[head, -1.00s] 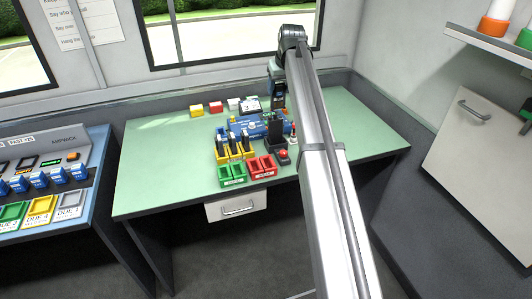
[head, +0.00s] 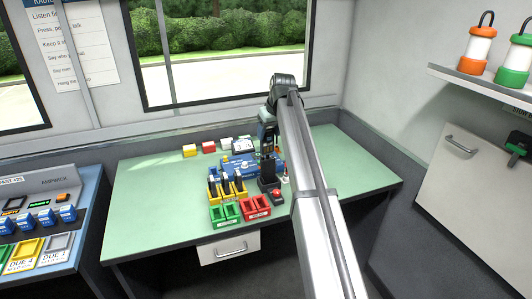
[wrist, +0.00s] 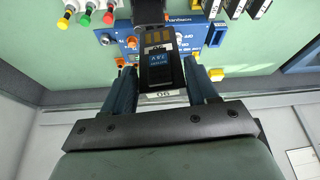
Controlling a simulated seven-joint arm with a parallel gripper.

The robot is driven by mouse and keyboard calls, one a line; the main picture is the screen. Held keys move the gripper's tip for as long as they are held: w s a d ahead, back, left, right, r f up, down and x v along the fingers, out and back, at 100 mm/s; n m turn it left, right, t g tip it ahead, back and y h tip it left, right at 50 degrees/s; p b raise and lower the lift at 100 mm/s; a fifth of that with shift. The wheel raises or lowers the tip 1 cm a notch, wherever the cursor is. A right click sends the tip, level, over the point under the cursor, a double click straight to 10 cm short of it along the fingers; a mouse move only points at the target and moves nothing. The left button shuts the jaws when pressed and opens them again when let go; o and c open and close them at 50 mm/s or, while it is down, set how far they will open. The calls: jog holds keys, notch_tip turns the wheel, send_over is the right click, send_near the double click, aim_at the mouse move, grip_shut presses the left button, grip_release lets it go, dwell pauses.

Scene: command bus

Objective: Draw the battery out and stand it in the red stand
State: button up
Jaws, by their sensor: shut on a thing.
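My gripper (wrist: 163,78) is shut on a black battery (wrist: 161,66) with gold contacts and a blue-lettered label. The contact end points away from the wrist, close to a black housing (wrist: 148,12); I cannot tell whether they touch. In the head view my gripper (head: 267,138) hangs over the blue panel, above the dark upright housing (head: 268,168); the battery is hard to make out there. The red stand (head: 255,207), a low red holder with a white front label, sits at the table's front, left of and below the gripper.
A green holder (head: 225,213) stands left of the red stand. A red button (head: 276,193) is right of the red stand. The blue panel (head: 240,166) lies behind. The green table (head: 150,200) is clear to the left.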

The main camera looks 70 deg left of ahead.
jog(key=s+d+f+n+g+h, duration=0.4)
jog(key=s+d+f+n, duration=0.35)
jog(key=n, duration=0.85)
send_over(253, 204)
jog(key=shift+d+f, duration=0.1)
jog(key=shift+f, duration=2.75)
jog(key=shift+s+f, duration=0.1)
jog(key=shift+f, duration=1.95)
jog(key=o, duration=1.4)
jog(key=shift+r, duration=0.1)
notch_tip(253, 204, up, 7)
